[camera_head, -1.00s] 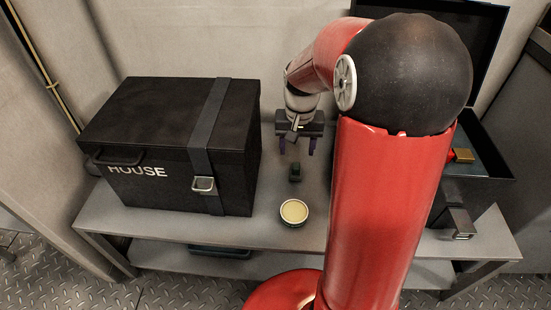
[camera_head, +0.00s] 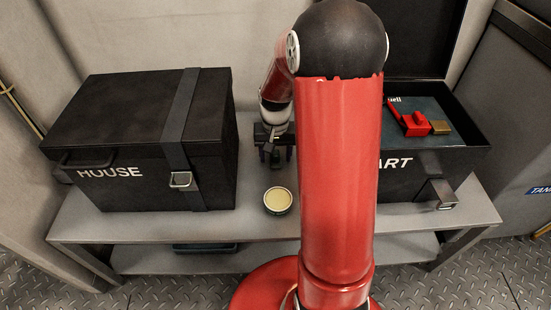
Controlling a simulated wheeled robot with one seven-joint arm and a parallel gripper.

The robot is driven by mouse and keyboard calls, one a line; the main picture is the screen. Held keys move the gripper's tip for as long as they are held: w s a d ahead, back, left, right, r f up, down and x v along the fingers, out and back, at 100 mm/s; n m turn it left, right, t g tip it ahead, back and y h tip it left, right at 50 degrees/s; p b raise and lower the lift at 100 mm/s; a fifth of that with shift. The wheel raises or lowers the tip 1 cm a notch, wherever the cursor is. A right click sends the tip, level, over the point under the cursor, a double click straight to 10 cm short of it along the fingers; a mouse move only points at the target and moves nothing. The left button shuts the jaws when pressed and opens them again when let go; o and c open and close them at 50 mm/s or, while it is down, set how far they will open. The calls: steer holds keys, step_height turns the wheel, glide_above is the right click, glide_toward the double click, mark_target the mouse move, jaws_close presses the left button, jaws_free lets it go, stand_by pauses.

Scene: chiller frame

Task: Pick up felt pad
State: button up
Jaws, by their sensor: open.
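My gripper (camera_head: 275,154) hangs over the bench between the two black cases, fingers pointing down and apart. A small dark green block (camera_head: 275,161) is on the bench at the fingertips and partly hidden by them. I cannot tell whether it is the felt pad, or whether the fingers touch it. A round tin with a pale yellow top (camera_head: 278,199) stands in front of the gripper. In the open case on the right lie a red piece (camera_head: 411,122) and a small gold-brown block (camera_head: 441,128). No thing is clearly recognisable as a felt pad.
A closed black case marked HOUSE (camera_head: 128,172) with a grey strap stands left on the grey bench (camera_head: 130,222). An open black case (camera_head: 400,178) stands right, its lid up against the wall. My red arm hides much of the middle.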

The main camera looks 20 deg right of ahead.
mark_target(276, 152)
steer(key=shift+c, duration=0.2)
steer(key=c, duration=1)
step_height(276, 152, up, 20)
steer(key=p, duration=0.3)
steer(key=shift+o, duration=1)
steer(key=shift+c, duration=0.7)
